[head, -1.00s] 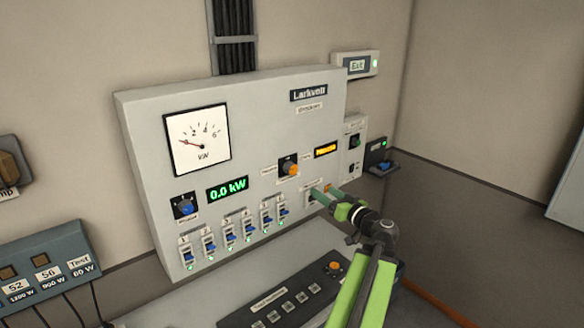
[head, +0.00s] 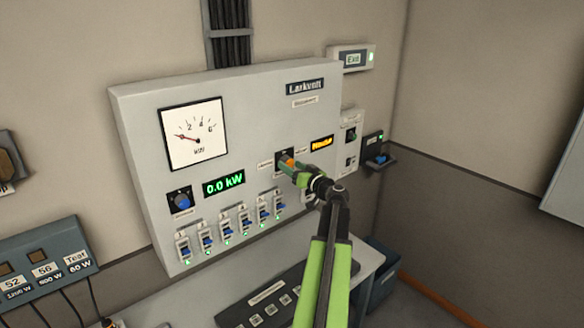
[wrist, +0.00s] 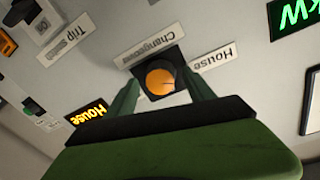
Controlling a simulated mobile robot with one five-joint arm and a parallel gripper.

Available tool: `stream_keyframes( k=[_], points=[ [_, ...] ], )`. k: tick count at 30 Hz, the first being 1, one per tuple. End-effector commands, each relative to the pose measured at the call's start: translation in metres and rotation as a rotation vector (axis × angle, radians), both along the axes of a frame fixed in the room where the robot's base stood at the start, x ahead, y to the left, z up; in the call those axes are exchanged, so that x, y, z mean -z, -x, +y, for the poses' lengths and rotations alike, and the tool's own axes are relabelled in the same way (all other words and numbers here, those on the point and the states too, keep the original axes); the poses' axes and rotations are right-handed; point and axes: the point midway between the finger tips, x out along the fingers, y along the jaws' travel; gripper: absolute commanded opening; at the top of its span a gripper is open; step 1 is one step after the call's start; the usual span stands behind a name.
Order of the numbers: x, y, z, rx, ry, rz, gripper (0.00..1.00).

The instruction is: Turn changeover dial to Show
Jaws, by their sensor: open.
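The changeover dial is a round orange knob on a black square plate on the grey panel. In the wrist view, its orange face (wrist: 160,78) lies between my two green fingers, with the word Changeover and a House label beside it, both upside down. In the head view, a bit of the orange dial (head: 286,160) shows past my fingers. My gripper (wrist: 163,88) is open, a finger on either side of the dial; I cannot tell whether they touch it. In the head view my gripper (head: 293,167) is at the dial. The amber display (head: 322,143) reads House. The Show label cannot be read.
The grey panel (head: 240,110) also carries a kW meter (head: 193,133), a green 0.0 kW display (head: 224,184), a blue knob (head: 181,202) and a row of blue switches (head: 245,222) below the dial. A black button strip (head: 265,292) lies on the desk.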

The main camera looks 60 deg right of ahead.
Motion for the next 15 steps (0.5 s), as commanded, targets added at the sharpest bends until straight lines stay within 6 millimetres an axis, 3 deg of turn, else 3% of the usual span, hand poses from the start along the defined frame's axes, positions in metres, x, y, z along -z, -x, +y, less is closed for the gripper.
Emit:
stream_keyframes(
  k=[10, 15],
  points=[
    [0.0000, -0.0044, -0.0018, 0.000, 0.000, 0.000, 0.61],
    [0.0000, -0.0040, -0.0020, 0.001, 0.000, 0.000, 0.38]
  ],
)
